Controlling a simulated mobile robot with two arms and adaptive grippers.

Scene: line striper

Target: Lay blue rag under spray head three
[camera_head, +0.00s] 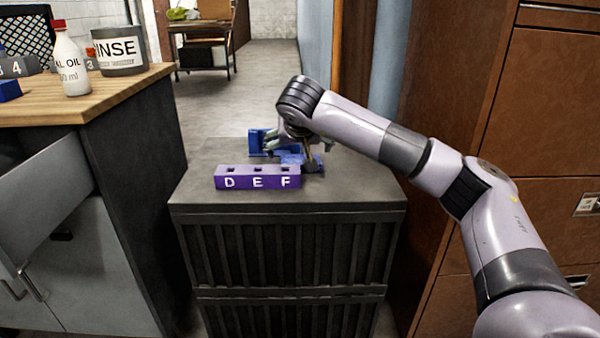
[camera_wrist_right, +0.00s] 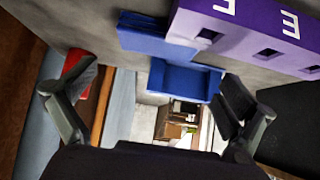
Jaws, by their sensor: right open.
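My right gripper (camera_head: 298,150) is open, just behind the lettered purple block on the dark cabinet top. A flat, layered blue piece (camera_head: 290,158) lies under it, beside the F end of the block; it looks like a folded cloth and shows in the wrist view (camera_wrist_right: 142,36). A second blue piece with raised edges (camera_head: 260,143) is behind the block; in the wrist view (camera_wrist_right: 185,82) it appears between my spread fingers. Nothing is visibly gripped. I cannot tell for certain which blue piece is the rag. No spray head is recognisable. My left gripper is out of view.
The purple block (camera_head: 258,178) marked D, E, F has square holes. A wooden bench (camera_head: 75,100) at left holds a white bottle (camera_head: 70,62), a grey rinse tub (camera_head: 120,52) and a grey numbered block (camera_head: 18,66). Brown cabinets (camera_head: 540,140) close in the right. The cabinet top's front is clear.

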